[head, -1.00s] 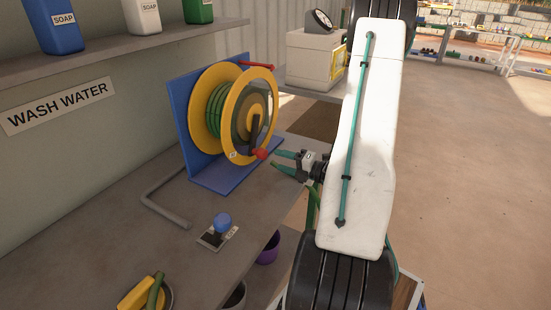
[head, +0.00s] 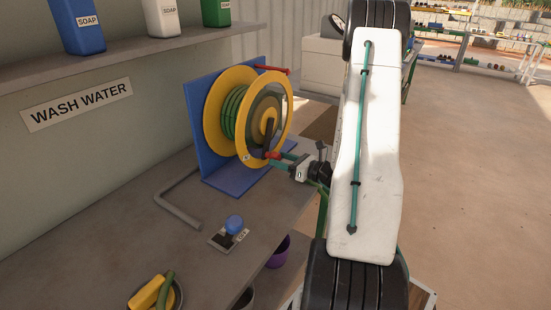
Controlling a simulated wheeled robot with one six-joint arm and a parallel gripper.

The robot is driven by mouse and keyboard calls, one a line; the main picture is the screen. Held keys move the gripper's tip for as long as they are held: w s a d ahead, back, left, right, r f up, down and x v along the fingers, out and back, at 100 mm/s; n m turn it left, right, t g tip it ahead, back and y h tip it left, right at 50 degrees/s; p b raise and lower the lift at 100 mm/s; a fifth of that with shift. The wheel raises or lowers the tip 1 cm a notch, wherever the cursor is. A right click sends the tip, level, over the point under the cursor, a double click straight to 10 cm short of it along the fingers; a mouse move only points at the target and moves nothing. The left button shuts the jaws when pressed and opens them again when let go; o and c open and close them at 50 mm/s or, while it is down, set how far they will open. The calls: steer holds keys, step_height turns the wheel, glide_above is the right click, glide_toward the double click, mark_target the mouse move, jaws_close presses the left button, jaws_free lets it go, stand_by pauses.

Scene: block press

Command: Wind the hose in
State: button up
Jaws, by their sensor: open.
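The hose reel (head: 211,110) has yellow discs and stands against a blue bracket (head: 200,130) on the bench. Green hose (head: 229,113) is wound on its drum, between the discs. A dark crank arm (head: 267,135) on the reel's front points down to a red handle (head: 272,155).
A red lever (head: 273,69) sticks out at the bracket's top. A blue-knobbed switch (head: 234,222), a bent grey pipe (head: 177,209) and a bowl with yellow and green things (head: 152,293) are on the bench. A purple bucket (head: 279,250) is below the edge. Soap bottles stand on the shelf above.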

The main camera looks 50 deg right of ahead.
steer(key=shift+x, duration=1.4)
jaws_close()
steer(key=shift+s, duration=0.15)
